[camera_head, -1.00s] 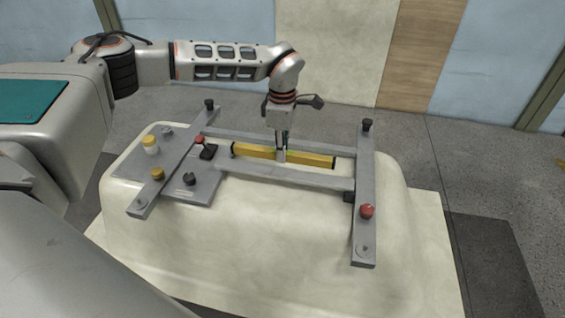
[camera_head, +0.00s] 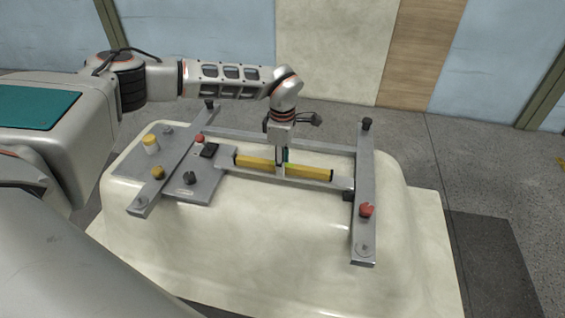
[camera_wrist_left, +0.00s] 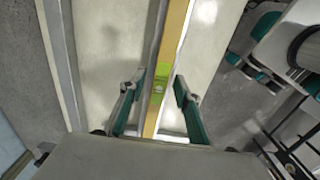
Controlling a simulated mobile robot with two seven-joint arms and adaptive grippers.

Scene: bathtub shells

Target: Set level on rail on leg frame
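The yellow level (camera_head: 255,163) with black ends lies along the front rail (camera_head: 222,168) of the grey leg frame (camera_head: 366,180), and appears to rest on it. My left gripper (camera_head: 283,164) points down over the middle of the level. In the left wrist view, its two green-sided fingers (camera_wrist_left: 160,84) stand apart on either side of the level (camera_wrist_left: 170,45), with small gaps showing. The level's green vial shows between them. The contact under the level is hidden. My right gripper is not in view.
The frame sits on an upturned cream bathtub shell (camera_head: 260,240). A grey plate (camera_head: 205,185) at its left carries a yellow-capped jar (camera_head: 151,143), several knobs and a small black block (camera_head: 209,150). A red knob (camera_head: 366,210) is on the right leg bar. The back rail (camera_head: 330,147) is bare.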

